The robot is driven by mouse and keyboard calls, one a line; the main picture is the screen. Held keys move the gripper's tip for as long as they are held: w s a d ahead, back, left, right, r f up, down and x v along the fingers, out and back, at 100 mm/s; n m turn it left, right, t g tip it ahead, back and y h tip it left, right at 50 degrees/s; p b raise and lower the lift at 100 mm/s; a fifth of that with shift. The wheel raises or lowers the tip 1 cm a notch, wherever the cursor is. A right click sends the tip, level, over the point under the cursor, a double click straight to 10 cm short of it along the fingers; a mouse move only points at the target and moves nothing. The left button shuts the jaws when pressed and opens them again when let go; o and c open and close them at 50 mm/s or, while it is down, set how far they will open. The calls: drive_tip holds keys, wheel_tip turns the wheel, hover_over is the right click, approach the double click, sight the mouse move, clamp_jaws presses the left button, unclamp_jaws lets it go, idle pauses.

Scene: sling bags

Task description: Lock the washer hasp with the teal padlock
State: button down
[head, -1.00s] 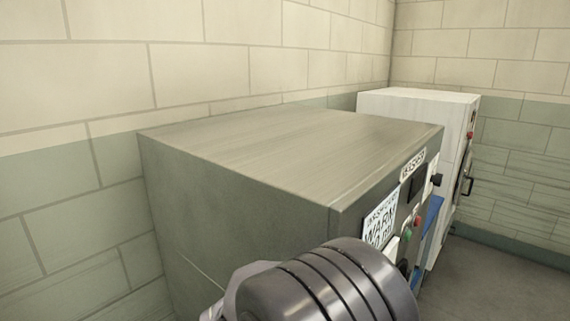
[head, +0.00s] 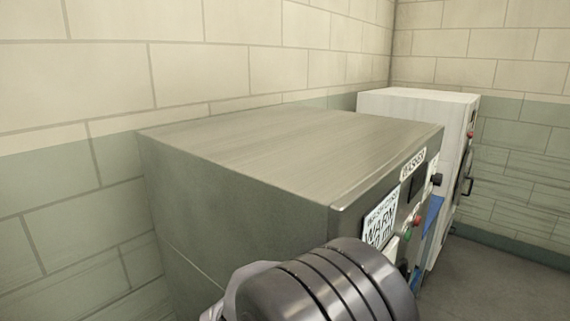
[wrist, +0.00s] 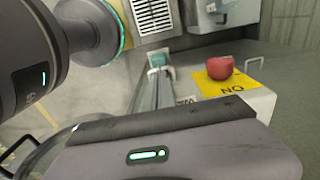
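The washer (head: 245,150) is a grey metal box in the head view, its front facing right. In that view my arm covers the lower part of its front, and I cannot make out the hasp. In the wrist view my gripper (wrist: 158,72) reaches away from the camera with two long, close fingers. A small teal block, which looks like the padlock (wrist: 158,60), sits at the fingertips and appears held between them. Its shackle is too small to make out.
The washer front carries a white sign (head: 380,220), a red button (head: 417,221) and a green button (head: 407,234). A white cabinet (head: 410,97) stands behind it. In the wrist view, a red round object (wrist: 220,67) lies on a yellow sign (wrist: 240,85), right of the fingers.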

drive_tip(key=shift+f+b, duration=1.05)
drive_tip(key=shift+f, duration=0.25)
wheel_tip(320, 180, up, 7)
drive_tip(key=p, duration=0.5)
drive_tip(key=shift+r, duration=0.15)
drive_tip(key=d+r+t+y, duration=0.1)
drive_tip(key=d+r, duration=0.6)
drive_tip(key=r, duration=0.4)
drive_tip(key=s+d+r+n+t+y, duration=0.1)
drive_tip(key=s+d+r+n+t, duration=0.2)
drive_tip(key=s+d+r, duration=0.7)
drive_tip(key=shift+s+d+r+n+t, duration=0.15)
drive_tip(key=shift+s+d+n+t, duration=0.25)
drive_tip(key=shift+s+d+t, duration=0.7)
drive_tip(key=shift+s+d, duration=0.1)
drive_tip(key=shift+d, duration=0.05)
